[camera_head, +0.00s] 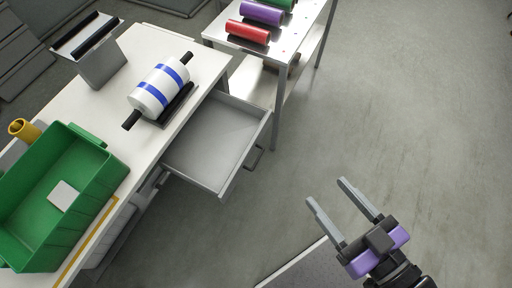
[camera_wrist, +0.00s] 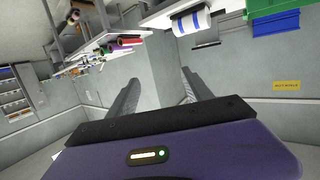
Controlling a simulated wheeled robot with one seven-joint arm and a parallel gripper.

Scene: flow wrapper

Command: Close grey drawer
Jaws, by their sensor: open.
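The grey drawer (camera_head: 212,142) stands pulled out from under the white table, and its inside looks empty. Its dark handle (camera_head: 254,157) is on the front panel, facing right. My gripper (camera_head: 327,191) is open and empty, to the right of the drawer and lower in the head view, clear of the handle. In the wrist view the two fingers of my gripper (camera_wrist: 160,85) are spread apart with nothing between them. I cannot make out the drawer clearly in the wrist view.
The white table (camera_head: 117,119) carries a white roll with blue bands (camera_head: 160,85), a green bin (camera_head: 99,186) and a grey stand (camera_head: 101,66). A metal rack (camera_head: 281,45) with coloured rolls stands behind the drawer. The floor (camera_head: 400,110) between drawer and gripper is clear.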

